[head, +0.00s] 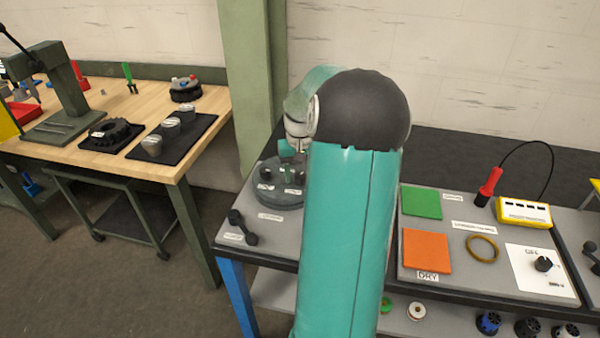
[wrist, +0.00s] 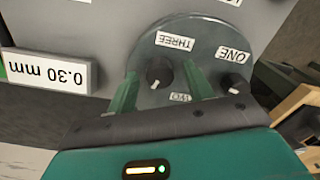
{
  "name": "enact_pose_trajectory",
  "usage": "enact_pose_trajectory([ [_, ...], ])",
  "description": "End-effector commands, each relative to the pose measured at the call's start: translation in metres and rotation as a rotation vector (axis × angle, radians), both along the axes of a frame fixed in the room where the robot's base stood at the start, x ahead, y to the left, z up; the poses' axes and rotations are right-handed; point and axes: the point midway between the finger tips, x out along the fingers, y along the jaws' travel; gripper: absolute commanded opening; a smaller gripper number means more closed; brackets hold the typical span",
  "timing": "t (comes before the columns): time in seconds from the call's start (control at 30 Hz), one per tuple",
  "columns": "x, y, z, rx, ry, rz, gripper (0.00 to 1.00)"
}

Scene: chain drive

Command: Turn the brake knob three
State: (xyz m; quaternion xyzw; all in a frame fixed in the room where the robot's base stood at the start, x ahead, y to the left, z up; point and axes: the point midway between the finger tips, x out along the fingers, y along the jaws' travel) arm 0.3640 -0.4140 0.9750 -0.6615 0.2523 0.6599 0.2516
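The round grey brake disc (wrist: 140,97) carries dark knobs and white labels, which read upside down in the wrist view. One dark knob (wrist: 158,74) sits beside the THREE label (wrist: 175,42), and another knob (wrist: 234,85) is by the ONE label (wrist: 232,54). A TWO label (wrist: 180,98) shows close to my palm; its knob is not visible. My gripper (wrist: 161,68) is open, its two green fingers on either side of the knob by THREE, with gaps visible. In the head view the disc (head: 268,196) stands left of my arm, which hides part of it.
A dark handle-like part (head: 242,227) lies on the grey bench before the disc. Right of my arm are a green pad (head: 421,202), an orange pad (head: 427,251), a brass ring (head: 482,249) and a yellow box (head: 523,212). A 0.30 mm label (wrist: 47,73) stands near the disc.

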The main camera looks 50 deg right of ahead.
Motion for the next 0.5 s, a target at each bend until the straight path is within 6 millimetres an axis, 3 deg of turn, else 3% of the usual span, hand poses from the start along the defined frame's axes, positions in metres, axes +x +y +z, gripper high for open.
enact_pose_trajectory([
  [0.27, 0.0, 0.0, 0.005, -0.001, 0.001, -0.001, 0.52],
  [0.5, 0.0, -0.001, 0.044, -0.003, -0.001, -0.001, 0.52],
])
